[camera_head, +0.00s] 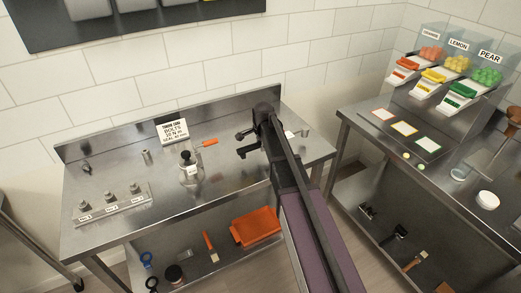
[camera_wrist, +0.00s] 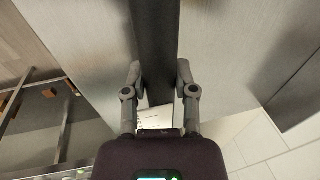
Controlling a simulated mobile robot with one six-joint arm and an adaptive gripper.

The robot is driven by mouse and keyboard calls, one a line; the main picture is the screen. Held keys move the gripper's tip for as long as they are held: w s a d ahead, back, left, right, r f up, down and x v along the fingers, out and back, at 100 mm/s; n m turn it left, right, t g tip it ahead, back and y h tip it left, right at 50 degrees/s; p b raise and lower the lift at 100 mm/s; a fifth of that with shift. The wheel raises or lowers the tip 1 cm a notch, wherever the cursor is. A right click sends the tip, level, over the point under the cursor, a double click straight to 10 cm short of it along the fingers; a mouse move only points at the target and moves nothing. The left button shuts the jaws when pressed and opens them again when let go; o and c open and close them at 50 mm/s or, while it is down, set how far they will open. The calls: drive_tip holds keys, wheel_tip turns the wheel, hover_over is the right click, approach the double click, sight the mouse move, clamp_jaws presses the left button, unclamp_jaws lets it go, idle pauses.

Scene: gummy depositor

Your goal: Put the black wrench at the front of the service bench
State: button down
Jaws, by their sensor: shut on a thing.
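The service bench (camera_head: 110,168) is a steel bench with a low backsplash; its steel surface also shows in the wrist view (camera_wrist: 235,40). My gripper (camera_head: 246,145) is over the right part of the bench. In the wrist view my gripper (camera_wrist: 160,78) has its two fingers closed on either side of a long dark bar, the black wrench (camera_wrist: 156,40), which runs up to the picture's top edge. In the head view my dark arm covers much of that area, and I cannot clearly separate the wrench from it. I cannot tell its height above the bench.
On the bench stand a torque card (camera_head: 172,130), a bolt rack (camera_head: 114,205), a small metal fixture (camera_head: 189,168) and an orange-handled tool (camera_head: 209,142). The front middle looks clear. An orange tray (camera_head: 256,228) lies on the lower shelf. A candy dispenser bench (camera_head: 405,150) stands right.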

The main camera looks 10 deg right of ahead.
sight(260, 156)
drive_tip(key=shift+w, duration=0.1)
drive_tip(key=shift+w, duration=0.25)
drive_tip(key=shift+b+x, duration=0.95)
drive_tip(key=shift+x, duration=0.05)
drive_tip(key=shift+b+x, duration=0.85)
drive_tip(key=shift+b, duration=0.05)
drive_tip(key=shift+s+f, duration=0.1)
drive_tip(key=shift+c, duration=2)
unclamp_jaws()
drive_tip(key=p+v, duration=1.1)
drive_tip(key=v, duration=0.1)
drive_tip(key=shift+p, duration=0.4)
